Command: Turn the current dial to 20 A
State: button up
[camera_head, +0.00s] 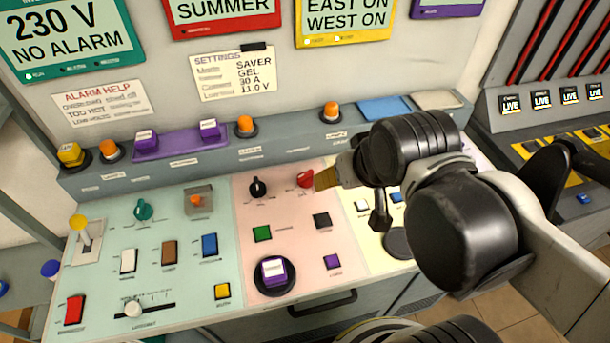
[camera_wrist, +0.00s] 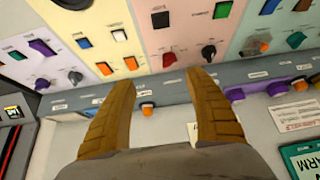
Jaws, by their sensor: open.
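The pink panel section carries two rotary knobs, a red one (camera_head: 305,179) and a black one (camera_head: 257,187). Their printed labels and scales are too small to read, so I cannot tell which is the current dial. My gripper (camera_head: 326,178) reaches in from the right, its tan fingers just right of the red knob. In the wrist view my gripper (camera_wrist: 160,77) has its fingers spread wide with nothing between them. The red knob (camera_wrist: 169,59) shows between and beyond the tips, and the black knob (camera_wrist: 208,53) lies close by the right tip. Contact is not clear.
A teal knob (camera_head: 143,209) sits on the green section at left. Orange buttons (camera_head: 246,124) stand along the raised ledge behind. Below the knobs are a green button (camera_head: 262,233) and a black switch (camera_head: 322,220). A settings note (camera_head: 235,74) reads SAVER, GEL, 30 A, 11.0 V.

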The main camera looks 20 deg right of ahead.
jog(key=w+a+m+g+p, duration=0.1)
jog(key=w+g, duration=0.2)
jog(key=w, duration=0.6)
jog(key=m+g, duration=0.1)
jog(key=g, duration=0.3)
send_near(305, 175)
jog(key=shift+f+p, duration=0.35)
jog(key=shift+f, duration=0.3)
notch_tip(305, 175, down, 10)
jog(key=b, duration=0.3)
jog(key=shift+f+b, duration=0.15)
jog(key=shift+b, duration=0.25)
jog(key=shift+s, duration=0.1)
jog(key=shift+c, duration=0.5)
jog(key=c, duration=1.1)
